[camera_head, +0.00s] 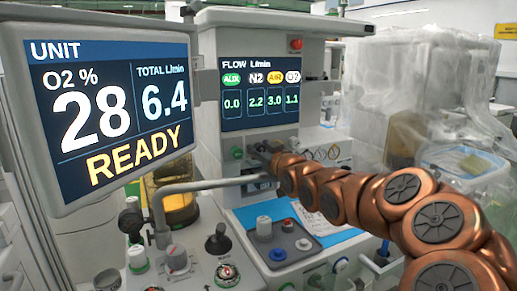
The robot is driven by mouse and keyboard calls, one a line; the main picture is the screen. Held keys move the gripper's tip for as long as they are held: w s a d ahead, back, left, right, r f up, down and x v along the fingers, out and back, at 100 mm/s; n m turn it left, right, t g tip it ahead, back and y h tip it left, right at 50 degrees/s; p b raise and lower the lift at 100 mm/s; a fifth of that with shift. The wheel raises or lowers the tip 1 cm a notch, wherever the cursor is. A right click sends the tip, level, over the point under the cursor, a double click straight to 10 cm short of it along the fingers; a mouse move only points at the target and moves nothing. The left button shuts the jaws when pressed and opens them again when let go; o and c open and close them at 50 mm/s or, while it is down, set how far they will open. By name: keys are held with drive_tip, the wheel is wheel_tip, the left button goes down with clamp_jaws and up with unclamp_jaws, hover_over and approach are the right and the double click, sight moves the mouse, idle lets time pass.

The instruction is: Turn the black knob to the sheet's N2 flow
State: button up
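My copper-coloured arm reaches in from the lower right. My gripper (262,154) is small and dark at its end, at the row of knobs under the flow screen (260,93). The black knob cannot be told apart from the gripper there, and I cannot tell whether they touch or whether the fingers are open or shut. The screen reads AUX 0.0, N2 2.2, Air 3.0 and O2 1.1. A pale sheet (325,222) lies on the work surface, partly behind my arm; its writing is unreadable here.
A monitor (112,105) at the left reads O2 28 %, total 6.4 L/min, READY. A grey tube (205,185) crosses below the knobs. A plastic-covered cart (410,85) is at the right.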

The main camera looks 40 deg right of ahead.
clamp_jaws()
drive_tip(key=shift+m, duration=0.3)
drive_tip(key=shift+m+b, duration=0.55)
drive_tip(key=shift+m, duration=0.05)
drive_tip(key=shift+o, duration=0.5)
unclamp_jaws()
drive_tip(key=shift+r+n+p, duration=0.1)
drive_tip(key=shift+n+p, duration=0.2)
drive_tip(key=shift+p, duration=0.05)
